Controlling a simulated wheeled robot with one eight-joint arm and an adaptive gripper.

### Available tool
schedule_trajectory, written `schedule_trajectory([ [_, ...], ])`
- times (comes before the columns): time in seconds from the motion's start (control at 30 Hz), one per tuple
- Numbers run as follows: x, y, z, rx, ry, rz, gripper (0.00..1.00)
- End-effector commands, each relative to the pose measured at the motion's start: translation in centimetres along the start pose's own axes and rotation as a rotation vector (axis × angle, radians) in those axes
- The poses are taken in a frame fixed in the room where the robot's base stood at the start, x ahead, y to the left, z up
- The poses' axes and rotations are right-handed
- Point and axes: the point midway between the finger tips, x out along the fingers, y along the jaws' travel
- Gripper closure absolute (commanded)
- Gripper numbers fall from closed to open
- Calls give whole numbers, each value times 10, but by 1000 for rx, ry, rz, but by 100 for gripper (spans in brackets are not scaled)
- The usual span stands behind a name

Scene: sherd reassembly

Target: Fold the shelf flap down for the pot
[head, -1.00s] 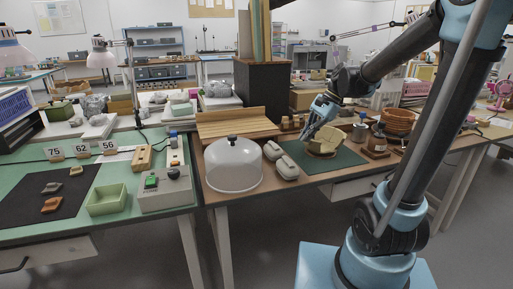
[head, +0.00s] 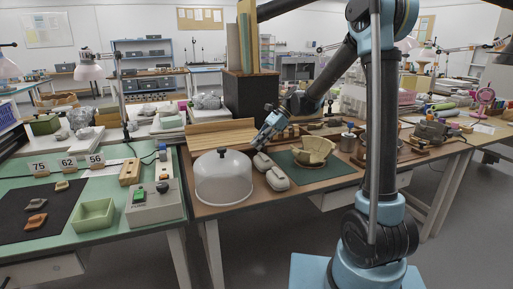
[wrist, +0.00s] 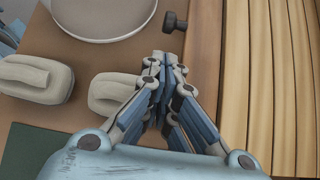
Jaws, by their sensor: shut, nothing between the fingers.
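The shelf flap (head: 205,136) is a pale slatted wooden board at the back of the brown table. In the wrist view its slats (wrist: 268,70) run along the right side; its exact tilt is hard to judge. A small dark knob (wrist: 175,22) shows beside its brown edge. My gripper (head: 259,144) is near the flap's right front end, pointing down. In the wrist view my gripper (wrist: 164,62) is shut and empty, just left of the flap's edge and below the knob. The cream pot (head: 313,150), with a broken rim, stands on a green mat (head: 335,172).
A clear dome cover (head: 222,180) with a black knob stands in front of the flap. Two grey padded blocks (head: 276,178) lie between the dome and mat. A dark box (head: 250,97) stands behind. Small wooden items and a brown vessel (head: 352,127) crowd the right.

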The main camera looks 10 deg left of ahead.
Motion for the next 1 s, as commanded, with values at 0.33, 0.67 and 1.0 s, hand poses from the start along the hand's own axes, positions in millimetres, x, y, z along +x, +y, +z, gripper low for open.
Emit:
schedule_trajectory([
  [0.33, 57, 1, 0, -3, 1, 2, 100],
  [0.67, 81, 1, 0, -3, 1, 1, 100],
  [1.0, 81, 1, 0, -2, 1, 0, 100],
])
